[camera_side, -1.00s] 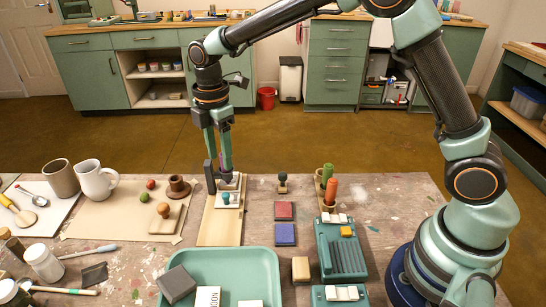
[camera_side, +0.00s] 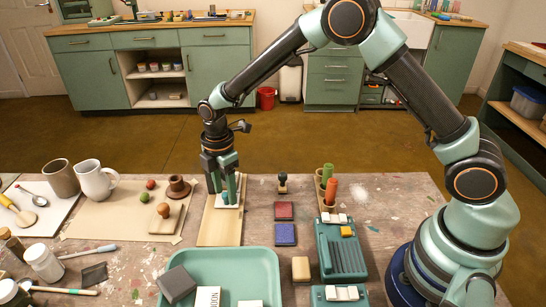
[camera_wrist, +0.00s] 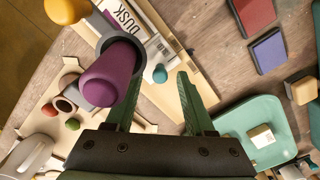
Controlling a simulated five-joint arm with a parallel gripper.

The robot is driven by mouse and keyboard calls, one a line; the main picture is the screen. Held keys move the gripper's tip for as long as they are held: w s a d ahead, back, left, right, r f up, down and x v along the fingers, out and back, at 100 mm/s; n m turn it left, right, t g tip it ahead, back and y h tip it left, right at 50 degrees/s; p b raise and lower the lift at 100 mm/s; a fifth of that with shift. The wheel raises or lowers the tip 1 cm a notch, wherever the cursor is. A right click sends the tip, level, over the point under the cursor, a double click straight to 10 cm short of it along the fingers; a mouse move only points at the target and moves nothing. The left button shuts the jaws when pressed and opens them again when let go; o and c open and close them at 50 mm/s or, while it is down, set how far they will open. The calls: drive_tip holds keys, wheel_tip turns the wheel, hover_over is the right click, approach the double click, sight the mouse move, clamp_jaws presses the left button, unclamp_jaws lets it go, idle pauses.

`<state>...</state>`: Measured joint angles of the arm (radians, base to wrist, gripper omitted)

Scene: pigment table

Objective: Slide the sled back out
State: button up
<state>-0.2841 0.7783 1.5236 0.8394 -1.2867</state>
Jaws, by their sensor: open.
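The sled (camera_side: 231,207) is a small pale plate with a teal knob (camera_side: 225,197), lying on a long wooden board (camera_side: 220,231). In the wrist view the teal knob (camera_wrist: 160,74) shows between my two green fingers. My gripper (camera_side: 223,195) is low over the sled, its fingers apart around the knob. I cannot tell whether they touch it. The fingers hide part of the sled and the far end of the board.
A purple rounded piece (camera_wrist: 110,75) in a grey ring stands close to my left finger in the wrist view, near a "DUSK" label (camera_wrist: 130,20). A knobbed wooden block (camera_side: 164,220) lies left of the board; red (camera_side: 284,211) and blue pads lie right. A green tray (camera_side: 253,259) is in front.

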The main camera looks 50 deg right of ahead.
clamp_jaws()
idle(1.3)
